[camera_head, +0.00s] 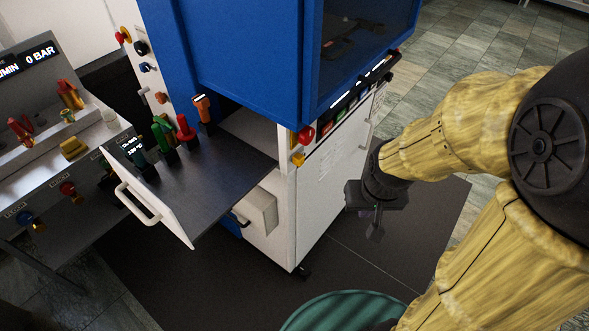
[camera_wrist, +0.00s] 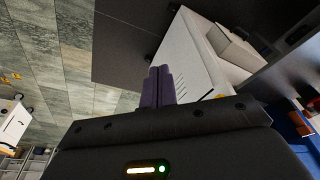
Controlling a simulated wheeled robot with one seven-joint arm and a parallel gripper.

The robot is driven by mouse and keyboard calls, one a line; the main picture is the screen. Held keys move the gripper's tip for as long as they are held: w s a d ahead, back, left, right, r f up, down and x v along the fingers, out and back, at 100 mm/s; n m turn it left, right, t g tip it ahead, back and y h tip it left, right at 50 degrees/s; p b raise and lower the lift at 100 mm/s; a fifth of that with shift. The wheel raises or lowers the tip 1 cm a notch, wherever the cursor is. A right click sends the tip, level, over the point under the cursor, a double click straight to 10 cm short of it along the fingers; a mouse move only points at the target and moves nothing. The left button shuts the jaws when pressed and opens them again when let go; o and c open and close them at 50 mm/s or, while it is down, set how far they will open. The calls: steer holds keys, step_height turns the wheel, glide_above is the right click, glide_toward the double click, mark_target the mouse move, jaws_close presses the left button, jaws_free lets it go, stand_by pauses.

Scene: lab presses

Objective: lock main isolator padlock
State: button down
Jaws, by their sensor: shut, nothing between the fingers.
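A red and yellow knob (camera_head: 304,135), which looks like the isolator, sits on the near corner of the blue and white press cabinet (camera_head: 325,185). A small yellow piece (camera_head: 298,158) hangs just below it; it may be the padlock, but it is too small to tell whether its shackle is closed. My gripper (camera_head: 376,232) points down to the right of the cabinet's white side, apart from the knob and lower than it. Its two dark fingers are together and empty in the wrist view (camera_wrist: 158,86). A yellow bit (camera_wrist: 220,97) shows partly behind the gripper body there.
An open drawer (camera_head: 225,185) with several coloured-handled tools juts out left of the cabinet. A grey box (camera_head: 262,210) sticks out below it. A bench with fittings (camera_head: 60,150) stands at far left. A teal round top (camera_head: 345,312) is at bottom. Dark floor mat is clear under my gripper.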

steer(key=n+t+h+b, duration=0.3)
steer(key=n+t+h, duration=0.85)
steer(key=n, duration=1.75)
glide_toward(298, 164)
steer(key=v, duration=0.7)
steer(key=shift+s+r+m+y, duration=0.15)
steer(key=shift+m+y, duration=0.1)
steer(key=shift+m, duration=0.05)
steer(key=shift+d, duration=0.1)
steer(key=p+x, duration=0.2)
steer(key=x, duration=1.2)
steer(key=shift+p, duration=0.35)
